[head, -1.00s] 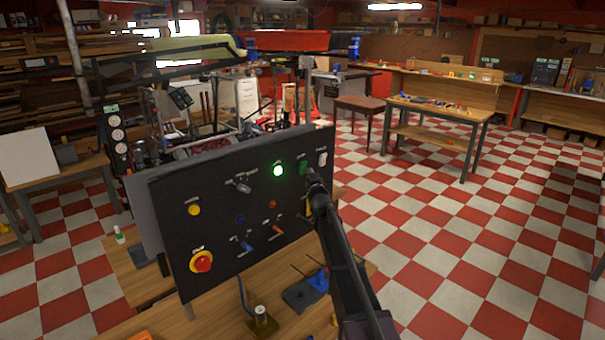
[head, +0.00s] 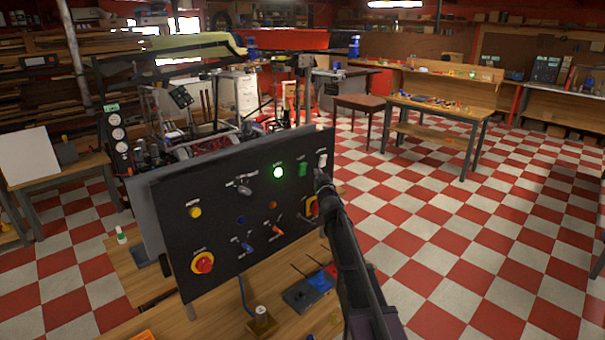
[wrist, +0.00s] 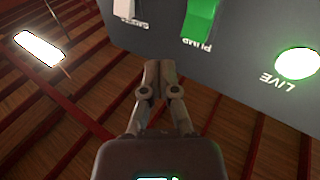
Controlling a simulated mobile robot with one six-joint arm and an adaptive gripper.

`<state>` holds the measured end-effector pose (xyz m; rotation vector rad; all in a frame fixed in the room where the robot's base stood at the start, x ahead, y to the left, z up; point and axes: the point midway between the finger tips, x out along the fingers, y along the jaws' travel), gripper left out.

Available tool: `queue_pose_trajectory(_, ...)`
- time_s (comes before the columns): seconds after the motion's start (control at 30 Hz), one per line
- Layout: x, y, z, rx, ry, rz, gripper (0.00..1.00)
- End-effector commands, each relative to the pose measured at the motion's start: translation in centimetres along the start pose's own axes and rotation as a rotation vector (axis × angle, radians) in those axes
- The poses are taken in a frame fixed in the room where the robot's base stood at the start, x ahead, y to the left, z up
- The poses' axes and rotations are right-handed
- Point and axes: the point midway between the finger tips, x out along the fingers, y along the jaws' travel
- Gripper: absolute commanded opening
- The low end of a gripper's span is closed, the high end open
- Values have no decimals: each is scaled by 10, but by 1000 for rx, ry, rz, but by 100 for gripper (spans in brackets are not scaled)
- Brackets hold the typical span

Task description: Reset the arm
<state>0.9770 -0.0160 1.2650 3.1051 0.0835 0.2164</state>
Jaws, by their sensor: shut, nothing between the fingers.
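My arm reaches up from the lower right in the head view, with my gripper (head: 322,180) at the right edge of the black control panel (head: 222,212). In the wrist view my gripper (wrist: 158,70) is shut, its fingertips together with nothing between them. The panel shows upside down there, with a green rocker switch (wrist: 201,20) labelled PUMP, a lit green lamp (wrist: 297,63) labelled LIVE and a white switch (wrist: 130,10). The fingertips appear just off the panel's edge; I cannot tell the gap.
The panel carries a red mushroom button (head: 203,263) on yellow, a yellow button (head: 195,212) and a red and yellow rotary switch (head: 311,206). It stands on a wooden bench (head: 215,322) holding a blue and black item (head: 318,281). Checkered floor (head: 450,230) is open to the right.

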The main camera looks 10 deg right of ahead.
Motion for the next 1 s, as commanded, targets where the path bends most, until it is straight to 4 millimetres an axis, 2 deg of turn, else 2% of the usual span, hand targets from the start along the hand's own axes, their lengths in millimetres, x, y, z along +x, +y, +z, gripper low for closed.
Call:
queue_pose_trajectory(0.47, -3, 2, -1, 0, -5, 3, 0)
queue_pose_trajectory(0.63, -13, 6, 8, 1, -51, 33, 0)
queue_pose_trajectory(0.87, -51, 17, 38, 5, -225, 128, 0)
queue_pose_trajectory(1.0, -87, 22, 64, 10, -382, 189, 0)
